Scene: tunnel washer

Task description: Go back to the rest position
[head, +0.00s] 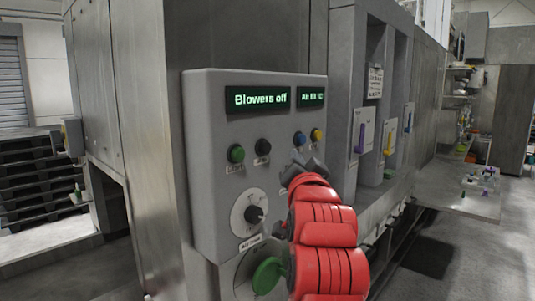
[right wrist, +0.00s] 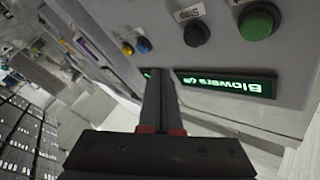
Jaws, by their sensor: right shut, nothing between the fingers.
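My right gripper (head: 303,164) is shut and empty in front of the grey control panel (head: 210,190), below its blue button (head: 299,138) and yellow button (head: 317,135). In the right wrist view the closed fingers (right wrist: 160,75) point at the panel, with nothing between them. I cannot tell whether the tips touch it. The main display (head: 257,98) reads "Blowers off". A smaller display (head: 312,97) shows an air temperature. A green button (head: 236,154) and a black button (head: 263,147) sit on the left. My left gripper is not in view.
A round dial (head: 254,214) and a green handle (head: 268,276) are low on the panel, beside my red right arm. Steel bays with purple (head: 361,137) and yellow (head: 389,137) levers stand to the right. A table (head: 460,198) stands farther right. Dark pallets (head: 38,180) are stacked at left.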

